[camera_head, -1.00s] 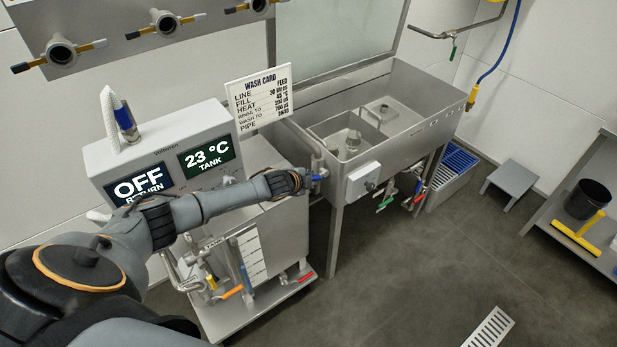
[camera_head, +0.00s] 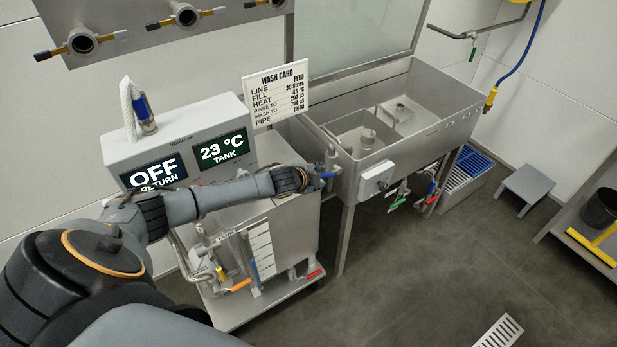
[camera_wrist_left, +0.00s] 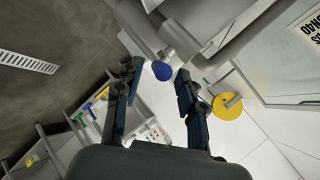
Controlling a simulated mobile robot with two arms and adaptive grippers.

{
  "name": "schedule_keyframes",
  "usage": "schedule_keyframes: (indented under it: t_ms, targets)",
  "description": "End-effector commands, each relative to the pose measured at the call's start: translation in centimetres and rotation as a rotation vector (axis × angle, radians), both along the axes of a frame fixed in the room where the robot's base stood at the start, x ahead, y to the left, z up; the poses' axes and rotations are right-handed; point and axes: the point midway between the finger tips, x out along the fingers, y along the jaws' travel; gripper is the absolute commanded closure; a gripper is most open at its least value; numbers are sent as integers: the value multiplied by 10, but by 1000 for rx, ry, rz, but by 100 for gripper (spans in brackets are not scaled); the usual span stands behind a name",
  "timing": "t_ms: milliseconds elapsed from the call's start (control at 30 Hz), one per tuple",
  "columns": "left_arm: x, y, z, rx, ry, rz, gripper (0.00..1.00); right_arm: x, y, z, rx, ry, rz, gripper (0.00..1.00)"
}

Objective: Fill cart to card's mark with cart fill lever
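The cart fill lever, with a blue handle (camera_head: 328,175), sits on a grey pipe at the sink's left end, beside the cart (camera_head: 291,232). My left gripper (camera_head: 312,180) reaches across the cart top toward it. In the left wrist view my left gripper (camera_wrist_left: 158,72) is open, and the round blue handle end (camera_wrist_left: 162,71) shows between its fingertips, with a gap on both sides. The wash card (camera_head: 277,94) stands behind the cart; its FILL line seems to read 30 litres. The cart's marked level strip (camera_head: 262,250) is on its front. My right gripper is out of view.
The cart's display box (camera_head: 180,140) shows OFF RETURN and 23 °C TANK. The steel sink (camera_head: 400,125) stands right of the cart, with a grey box (camera_head: 377,178) on its front. Valves with orange handle (camera_head: 237,285) and red handle (camera_head: 314,273) are low on the cart.

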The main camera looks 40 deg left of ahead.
Motion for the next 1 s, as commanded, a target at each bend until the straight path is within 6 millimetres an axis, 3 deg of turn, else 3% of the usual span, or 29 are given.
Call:
schedule_keyframes:
  t_ms: [300,500,1000]
  targets:
    - [-44,-1,33,2,2,-4,61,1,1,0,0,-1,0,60]
    - [-62,-2,47,2,1,-3,61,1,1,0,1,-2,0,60]
    - [-67,-2,47,-5,3,4,61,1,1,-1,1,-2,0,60]
